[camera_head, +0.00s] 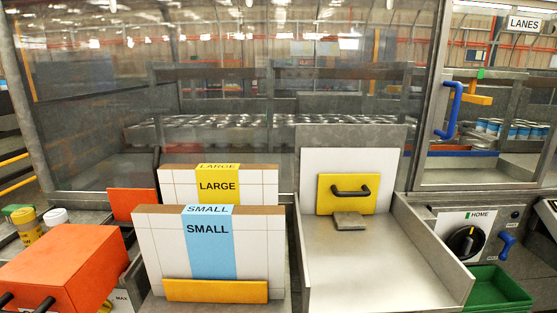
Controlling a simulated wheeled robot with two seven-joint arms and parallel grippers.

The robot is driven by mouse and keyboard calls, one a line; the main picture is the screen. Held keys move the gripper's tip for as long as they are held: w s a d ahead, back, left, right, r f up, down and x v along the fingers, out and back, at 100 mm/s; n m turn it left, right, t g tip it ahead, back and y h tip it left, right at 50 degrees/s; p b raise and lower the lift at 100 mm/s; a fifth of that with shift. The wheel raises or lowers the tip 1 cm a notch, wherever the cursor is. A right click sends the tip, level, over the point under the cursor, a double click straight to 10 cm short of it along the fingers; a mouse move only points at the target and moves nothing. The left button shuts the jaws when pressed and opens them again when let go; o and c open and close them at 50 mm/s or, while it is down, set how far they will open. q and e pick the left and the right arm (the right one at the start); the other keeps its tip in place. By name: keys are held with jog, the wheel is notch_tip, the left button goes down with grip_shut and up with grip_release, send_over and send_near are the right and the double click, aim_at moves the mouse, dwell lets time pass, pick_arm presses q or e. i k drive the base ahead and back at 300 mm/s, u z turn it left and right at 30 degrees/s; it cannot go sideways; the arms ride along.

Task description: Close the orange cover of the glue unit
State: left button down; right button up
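The orange cover (65,262) is a box-like shape at the lower left, cut off by the bottom edge of the picture. Dark handle-like parts show on its near side at the bottom left corner. A pale part marked MAX (122,298) shows just below its right edge. I cannot tell from this view whether the cover is fully down. Neither of my grippers is in view.
Cartons marked LARGE (218,186) and SMALL (206,229) stand right of the cover. A smaller orange panel (132,204) is behind it, with a yellow jar (27,224) at left. A metal tray (375,265), green bin (497,288) and HOME knob panel (465,240) lie right.

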aim_at(73, 268)
jog(key=u, duration=1.6)
